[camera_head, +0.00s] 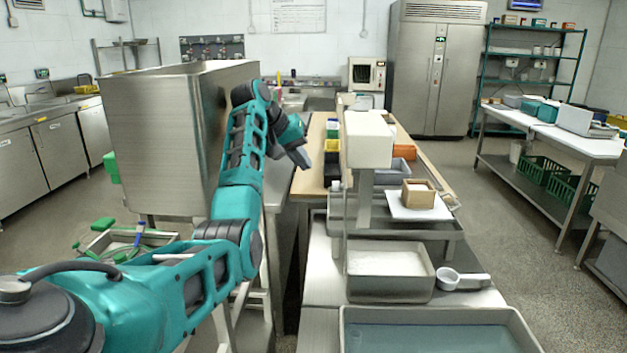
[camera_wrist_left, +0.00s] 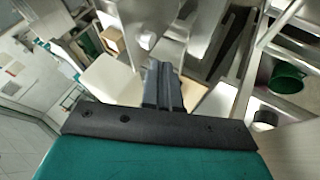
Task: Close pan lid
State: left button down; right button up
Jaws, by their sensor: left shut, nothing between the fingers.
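A large brushed-steel box (camera_head: 155,140) stands at the left in the head view. It may be the pan, and I cannot make out a separate lid for certain. My left arm rises in front of its right side, hiding part of that edge. My left gripper (camera_head: 303,158) is right of the box, over the near end of the table, and points down. In the left wrist view its fingers (camera_wrist_left: 163,88) are together with nothing between them. I cannot tell whether it touches anything. My right gripper is not in view.
A white block on a post (camera_head: 368,140) stands right of my left gripper. Behind it, a wooden-topped table (camera_head: 312,170) holds bins. A steel tray (camera_head: 388,270) and a water-filled basin (camera_head: 440,338) are in front. The floor (camera_head: 520,220) at right is clear.

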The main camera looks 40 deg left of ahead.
pick_arm(q)
jog(key=x, duration=1)
jog(key=shift+d, duration=0.2)
